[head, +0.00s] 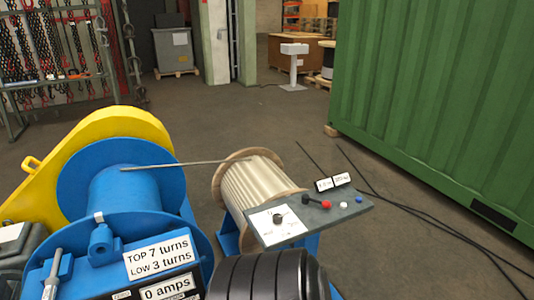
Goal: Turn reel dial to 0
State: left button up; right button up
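A grey control panel (312,220) stands in front of the rope reel. On its left part is a white plate (266,228) with a small dark round knob (279,217), which looks like the reel dial. Its markings and pointer are too small to read. A lever with a red ball (325,204), a white button (343,205) and a blue button (359,199) sit to the right of it. Neither of my grippers can be made out in the head view, and nothing touches the dial.
A blue winch drum (125,185) with a yellow guard (115,122) stands at left, labelled "0 amps". A rod (185,164) runs towards the wooden reel (255,185). A black ribbed cylinder (268,277) is close in front. Cables (400,215) lie on the floor near a green container (430,110).

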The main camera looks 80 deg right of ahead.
aim_at(277, 219)
jog(key=z, duration=2.8)
